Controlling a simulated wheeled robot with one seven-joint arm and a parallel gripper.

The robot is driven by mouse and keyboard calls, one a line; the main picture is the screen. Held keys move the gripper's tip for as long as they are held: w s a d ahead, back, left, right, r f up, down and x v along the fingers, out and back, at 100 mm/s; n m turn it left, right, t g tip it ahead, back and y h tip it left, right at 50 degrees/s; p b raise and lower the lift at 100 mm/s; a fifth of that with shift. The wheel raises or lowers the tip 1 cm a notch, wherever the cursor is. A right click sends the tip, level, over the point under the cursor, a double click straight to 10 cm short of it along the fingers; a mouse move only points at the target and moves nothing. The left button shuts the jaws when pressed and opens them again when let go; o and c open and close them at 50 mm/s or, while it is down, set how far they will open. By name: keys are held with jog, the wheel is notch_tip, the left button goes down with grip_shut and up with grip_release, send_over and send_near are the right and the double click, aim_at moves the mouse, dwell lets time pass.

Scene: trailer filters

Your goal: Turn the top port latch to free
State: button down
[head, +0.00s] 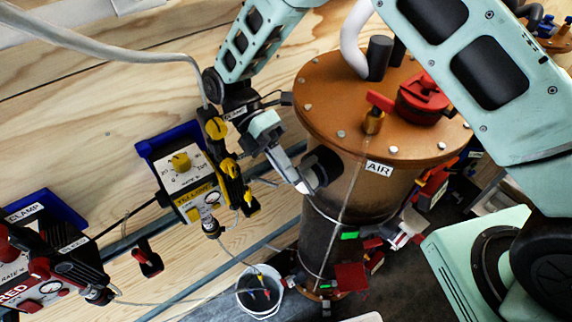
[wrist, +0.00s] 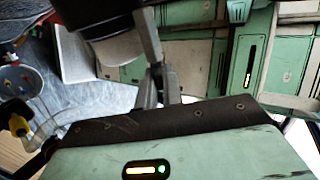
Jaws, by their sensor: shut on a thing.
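The brown filter tank (head: 352,185) with a copper-coloured lid stands at the centre of the head view. The top port (head: 325,163), a dark round fitting, sticks out of the tank's upper left side. My gripper (head: 304,184) is at this port, its fingers shut on the port's latch. The latch itself is mostly hidden by the fingers, so its angle is hard to read. In the wrist view, the grey fingers of my gripper (wrist: 160,85) reach up beside a dark round fitting at top left.
A yellow-labelled control box (head: 187,180) hangs on the wooden wall left of the tank. A red-labelled box (head: 45,280) is at lower left. A white bucket (head: 260,298) stands below. The lid carries a red knob (head: 423,97) and a brass AIR valve (head: 374,121). Hoses hang nearby.

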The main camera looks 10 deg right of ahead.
dwell(0.3)
jog(key=c, duration=1.5)
grip_release()
jog(key=shift+c, duration=0.2)
notch_tip(320, 180, up, 10)
jog(key=b, duration=0.4)
